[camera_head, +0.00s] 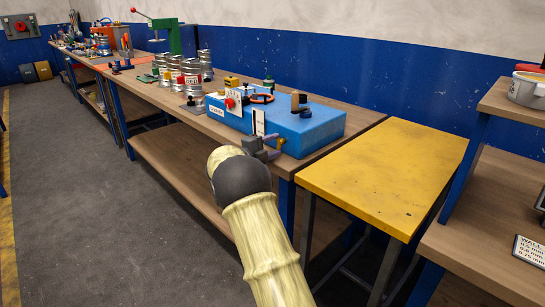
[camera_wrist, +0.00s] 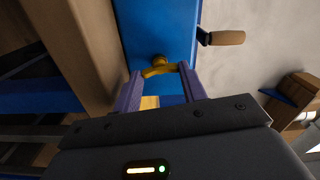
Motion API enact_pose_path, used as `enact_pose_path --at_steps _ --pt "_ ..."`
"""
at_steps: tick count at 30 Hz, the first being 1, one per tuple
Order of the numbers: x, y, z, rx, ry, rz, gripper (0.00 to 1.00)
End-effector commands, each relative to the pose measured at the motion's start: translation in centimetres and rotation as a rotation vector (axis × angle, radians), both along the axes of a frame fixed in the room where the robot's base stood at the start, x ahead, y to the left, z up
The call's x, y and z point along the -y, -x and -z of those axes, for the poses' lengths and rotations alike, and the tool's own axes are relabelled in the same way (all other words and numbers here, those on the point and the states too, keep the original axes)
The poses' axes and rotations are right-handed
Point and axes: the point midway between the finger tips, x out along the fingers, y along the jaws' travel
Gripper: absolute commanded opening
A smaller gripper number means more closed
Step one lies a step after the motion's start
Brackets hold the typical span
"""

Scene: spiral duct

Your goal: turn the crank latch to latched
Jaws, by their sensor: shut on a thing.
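The blue box (camera_head: 318,132) sits on the near end of the long wooden bench, with several controls on it. My gripper (camera_head: 274,147) is at its front face, low down. In the wrist view the gripper's two purple fingers (camera_wrist: 160,80) stand apart on either side of a yellow crank latch (camera_wrist: 160,71), which spans between their tips. The latch has a round yellow hub on the blue face. The fingers are shut on it. In the head view my gripper and arm mostly hide the latch, so its marked position cannot be read.
A wooden-handled crank (camera_wrist: 225,38) sticks out from another side of the box. Stacked metal cans (camera_head: 190,78) stand farther along the wooden bench (camera_head: 175,105). A yellow-topped table (camera_head: 385,170) is close on the right. The floor (camera_head: 90,190) at left is clear.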

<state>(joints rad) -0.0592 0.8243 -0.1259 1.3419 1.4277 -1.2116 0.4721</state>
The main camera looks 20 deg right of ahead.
Motion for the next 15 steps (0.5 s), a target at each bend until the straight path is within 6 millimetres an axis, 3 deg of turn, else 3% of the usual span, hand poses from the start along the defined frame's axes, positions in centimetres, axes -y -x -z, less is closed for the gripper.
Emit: enact_pose_path --at_steps 15 --pt "-0.08 -0.03 0.10 0.112 -0.043 -0.002 0.19"
